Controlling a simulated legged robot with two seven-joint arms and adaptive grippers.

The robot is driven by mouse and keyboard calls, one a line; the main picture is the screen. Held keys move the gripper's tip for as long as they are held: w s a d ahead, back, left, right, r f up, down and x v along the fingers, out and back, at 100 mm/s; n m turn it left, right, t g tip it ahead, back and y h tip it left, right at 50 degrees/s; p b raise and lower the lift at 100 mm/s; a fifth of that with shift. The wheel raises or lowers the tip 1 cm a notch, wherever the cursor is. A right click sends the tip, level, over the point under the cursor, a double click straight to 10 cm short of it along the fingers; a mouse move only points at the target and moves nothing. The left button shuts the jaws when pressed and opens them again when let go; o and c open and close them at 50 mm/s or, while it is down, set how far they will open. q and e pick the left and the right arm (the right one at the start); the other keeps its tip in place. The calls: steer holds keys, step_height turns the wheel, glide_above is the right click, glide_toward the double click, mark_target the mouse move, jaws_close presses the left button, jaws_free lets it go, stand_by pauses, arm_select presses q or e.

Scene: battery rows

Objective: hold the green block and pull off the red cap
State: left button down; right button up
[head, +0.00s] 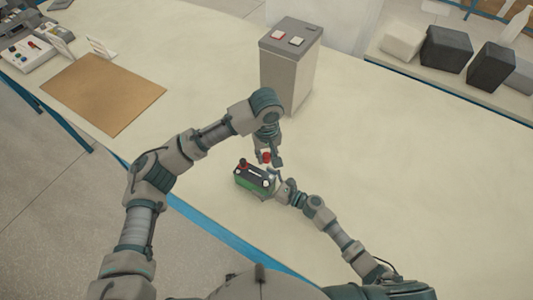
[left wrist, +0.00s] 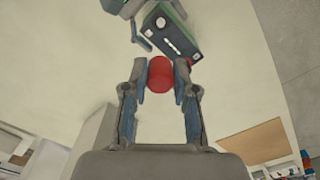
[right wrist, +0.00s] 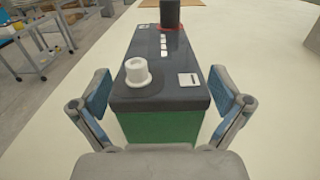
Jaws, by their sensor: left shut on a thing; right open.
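The green block (head: 252,183) stands on the pale table. It has a dark top, a white post near one end and a dark post with a red ring at the other. It also shows in the right wrist view (right wrist: 160,126). The red cap (head: 266,157) is between the fingers of my left gripper (head: 267,160), which is shut on it. In the left wrist view the red cap (left wrist: 160,74) appears apart from the block. My right gripper (right wrist: 165,100) is open, its fingers on either side of the block's white-post end.
A tall grey box (head: 290,65) with red and white squares on top stands behind my left gripper. A brown board (head: 103,92) lies at the left. Dark and pale blocks sit on a side table (head: 450,84).

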steer(key=v, duration=1.2)
steer(key=shift+f, duration=0.1)
